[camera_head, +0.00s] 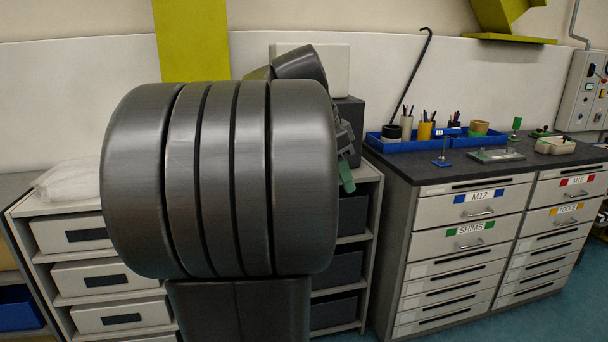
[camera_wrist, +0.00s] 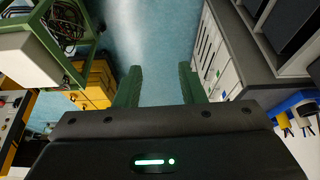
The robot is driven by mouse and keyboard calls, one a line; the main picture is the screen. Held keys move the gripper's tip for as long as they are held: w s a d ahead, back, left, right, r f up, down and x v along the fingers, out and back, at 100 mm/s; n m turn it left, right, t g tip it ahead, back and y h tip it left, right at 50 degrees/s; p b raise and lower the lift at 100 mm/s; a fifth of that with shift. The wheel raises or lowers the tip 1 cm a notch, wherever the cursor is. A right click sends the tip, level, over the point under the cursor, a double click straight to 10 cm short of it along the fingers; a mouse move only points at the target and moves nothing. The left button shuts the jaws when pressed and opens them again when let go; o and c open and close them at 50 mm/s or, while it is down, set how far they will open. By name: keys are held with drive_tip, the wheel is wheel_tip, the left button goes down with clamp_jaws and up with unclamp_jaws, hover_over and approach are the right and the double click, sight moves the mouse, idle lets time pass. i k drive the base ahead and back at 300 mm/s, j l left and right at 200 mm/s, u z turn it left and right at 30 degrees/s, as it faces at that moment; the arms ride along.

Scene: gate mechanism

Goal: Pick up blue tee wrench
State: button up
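A small blue piece with a thin upright rod (camera_head: 441,161) stands on the dark counter top in the head view, in front of the blue tray. It may be the blue tee wrench, but it is too small to be sure. My gripper (camera_wrist: 160,69) shows two green fingers held apart in the wrist view, with nothing between them but the floor beyond. In the head view, a green finger of my gripper (camera_head: 347,178) shows behind my large arm link, left of the counter. The rest of the gripper is hidden there.
The blue tray (camera_head: 391,144) holds cups with pens and rolls. A dark hooked rod (camera_head: 411,77) rises behind it. A drawer cabinet (camera_head: 457,241) carries the counter (camera_head: 424,171). Green and pale small items (camera_head: 497,155) lie further right. Shelves with bins (camera_head: 74,236) stand left.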

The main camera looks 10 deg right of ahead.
sight(452, 130)
drive_tip(key=i+l, duration=0.5)
drive_tip(key=l, duration=0.2)
drive_tip(key=i+l, duration=0.55)
drive_tip(key=l, duration=0.2)
drive_tip(key=i+l+z, duration=0.1)
drive_tip(key=i+l, duration=0.4)
drive_tip(key=l, duration=0.2)
drive_tip(key=i+l, duration=0.55)
drive_tip(key=l, duration=0.15)
